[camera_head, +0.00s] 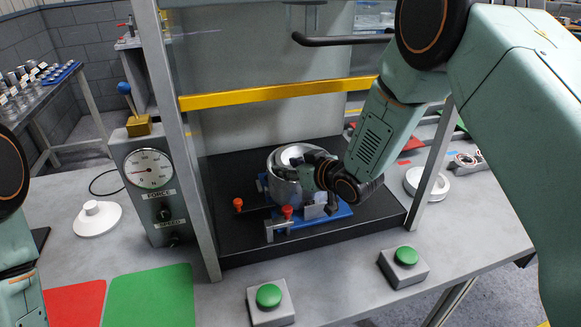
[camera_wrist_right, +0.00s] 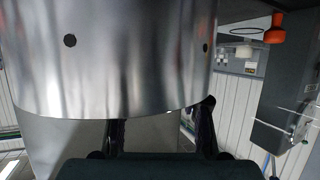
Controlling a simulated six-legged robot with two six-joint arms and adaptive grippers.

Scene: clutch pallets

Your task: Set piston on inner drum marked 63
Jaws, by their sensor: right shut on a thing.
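A silver metal drum (camera_head: 283,160) stands over a blue fixture (camera_head: 338,214) on the black press bed, with a pale round part (camera_head: 293,153) showing in its open top. I cannot tell whether this pale part is the piston, and no 63 marking is legible. My right gripper (camera_head: 313,176) is at the drum's right side, its fingers shut on the drum wall. In the right wrist view the smooth wall with small holes (camera_wrist_right: 110,60) fills the upper part, and the fingers (camera_wrist_right: 160,130) reach to its edge. My left gripper is out of view.
The press frame with a yellow bar (camera_head: 278,94) surrounds the bed. A gauge box (camera_head: 151,180) stands left. Green buttons (camera_head: 268,296) are in front. White round parts lie left (camera_head: 97,219) and right (camera_head: 428,184). Red and green mats (camera_head: 150,297) lie front left.

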